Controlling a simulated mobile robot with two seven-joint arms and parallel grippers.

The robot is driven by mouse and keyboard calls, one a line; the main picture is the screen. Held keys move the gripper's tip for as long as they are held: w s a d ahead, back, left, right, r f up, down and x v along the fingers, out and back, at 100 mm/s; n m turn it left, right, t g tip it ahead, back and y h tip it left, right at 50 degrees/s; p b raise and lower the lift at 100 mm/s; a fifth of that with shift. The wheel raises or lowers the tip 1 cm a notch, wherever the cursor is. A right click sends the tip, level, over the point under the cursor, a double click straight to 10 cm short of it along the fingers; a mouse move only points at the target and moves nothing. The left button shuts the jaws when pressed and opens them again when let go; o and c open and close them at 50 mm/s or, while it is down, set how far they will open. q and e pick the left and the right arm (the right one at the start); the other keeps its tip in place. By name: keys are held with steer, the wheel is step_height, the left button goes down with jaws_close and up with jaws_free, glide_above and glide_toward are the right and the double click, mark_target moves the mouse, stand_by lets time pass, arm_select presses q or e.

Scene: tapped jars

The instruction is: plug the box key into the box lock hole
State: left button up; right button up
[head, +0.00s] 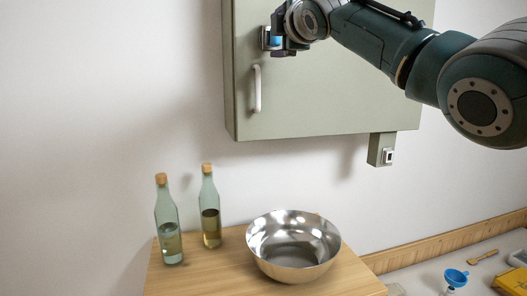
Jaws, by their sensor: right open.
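A grey-green wall box (330,95) hangs on the wall, with a pale upright handle (257,89) on its left part. A small blue piece with a silvery edge (272,41) sits on the door above the handle; I cannot tell whether it is the box key, the lock or both. My right gripper (281,44) is open right at this blue piece, its dark fingers partly covering it. I cannot tell whether they touch it. The lock hole is not clearly visible. My left gripper is not in view.
A small green block with a white-and-dark face (388,156) hangs below the box's right corner. A wooden table (215,276) below bears two corked bottles (168,228) (210,212) and a steel bowl (293,247). A blue funnel (456,277) and a wooden spoon (482,257) lie lower right.

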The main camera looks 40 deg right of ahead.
steer(key=shift+s, duration=0.2)
steer(key=shift+c, duration=0.3)
steer(key=shift+v, duration=1.9)
steer(key=shift+s+a, duration=0.15)
steer(key=shift+s, duration=0.1)
steer(key=v, duration=1)
steer(key=s+a+f+m+g+y, duration=0.1)
steer(key=s+a+f+m+g, duration=0.15)
steer(key=f, duration=0.65)
steer(key=s+a+f+m+g+y, duration=0.15)
steer(key=s+a+f, duration=0.25)
steer(key=f, duration=0.4)
steer(key=s+a+f+m+g+y, duration=0.1)
steer(key=s+a+f+m+g, duration=0.2)
steer(key=f, duration=0.6)
steer(key=s+a+f+m+g+y, duration=0.1)
steer(key=s+a+f+m+g, duration=0.1)
steer(key=s+f, duration=0.3)
steer(key=s+a+f+m+g+y, duration=0.1)
steer(key=s+a+f+m+g, duration=0.2)
steer(key=s, duration=1.1)
step_height(320, 180, down, 2)
steer(key=shift+s+a+f+g, duration=0.2)
steer(key=shift+s+a+g, duration=0.1)
steer(key=shift+a+g, duration=0.5)
